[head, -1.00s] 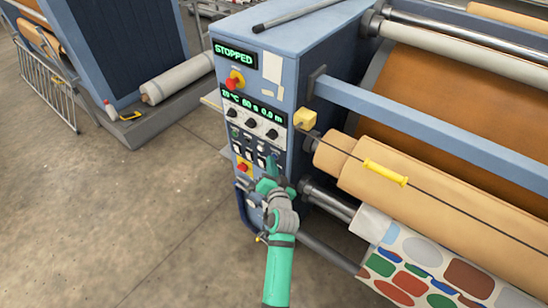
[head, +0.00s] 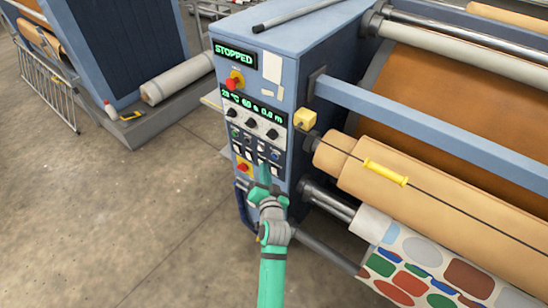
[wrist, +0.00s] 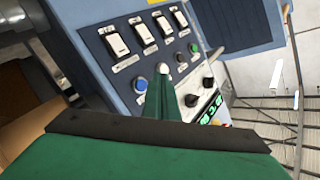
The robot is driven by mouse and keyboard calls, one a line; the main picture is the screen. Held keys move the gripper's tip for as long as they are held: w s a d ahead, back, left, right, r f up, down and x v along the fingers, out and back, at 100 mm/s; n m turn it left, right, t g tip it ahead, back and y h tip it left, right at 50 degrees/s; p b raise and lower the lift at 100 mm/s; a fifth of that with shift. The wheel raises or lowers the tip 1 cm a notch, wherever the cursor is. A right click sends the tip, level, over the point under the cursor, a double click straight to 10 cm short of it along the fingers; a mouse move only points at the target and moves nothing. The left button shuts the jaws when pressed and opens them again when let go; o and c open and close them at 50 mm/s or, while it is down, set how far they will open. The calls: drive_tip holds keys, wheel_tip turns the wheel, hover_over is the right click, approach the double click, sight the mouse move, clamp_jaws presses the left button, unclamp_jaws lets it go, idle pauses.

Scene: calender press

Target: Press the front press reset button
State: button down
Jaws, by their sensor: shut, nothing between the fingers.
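The press control panel (head: 259,135) faces the aisle on the end of the blue machine. It has a row of small buttons: in the wrist view a blue button (wrist: 141,84), a white button (wrist: 163,68), a black button (wrist: 180,57) and a green button (wrist: 194,47). Their labels are too small to read, so I cannot tell which is reset. My green gripper (head: 264,172) is shut and empty at the panel's lower part. In the wrist view its fingertips (wrist: 163,80) overlap the white button's lower edge, just right of the blue button. Contact cannot be told.
White rocker switches (wrist: 115,42) and dark knobs (wrist: 191,100) flank the button row. Red buttons on yellow sit above (head: 235,80) and below (head: 243,167). The display (head: 235,54) reads STOPPED. Rollers and patterned cloth (head: 420,262) lie to the right. Open floor (head: 120,220) lies left.

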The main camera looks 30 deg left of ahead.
drive_tip(key=shift+s+a, duration=0.1)
drive_tip(key=shift+s, duration=1.1)
drive_tip(key=s+d+f+m+t+h, duration=0.1)
drive_tip(key=s+d+f+h, duration=0.25)
drive_tip(key=s+d, duration=0.55)
drive_tip(key=s+d+f+t+h, duration=0.15)
drive_tip(key=s+d+f, duration=0.3)
drive_tip(key=d, duration=0.95)
drive_tip(key=s+d+r+h, duration=0.2)
drive_tip(key=s+d+r, duration=0.1)
drive_tip(key=s, duration=0.4)
drive_tip(key=s+d+r+h, duration=0.2)
drive_tip(key=s+d+r, duration=0.1)
drive_tip(key=s+d, duration=0.2)
drive_tip(key=s+d+r+h, duration=0.1)
drive_tip(key=s+d+r, duration=0.1)
drive_tip(key=s+d, duration=0.3)
drive_tip(key=s, duration=0.4)
drive_tip(key=shift+s+r+h, duration=0.4)
drive_tip(key=shift+t, duration=0.25)
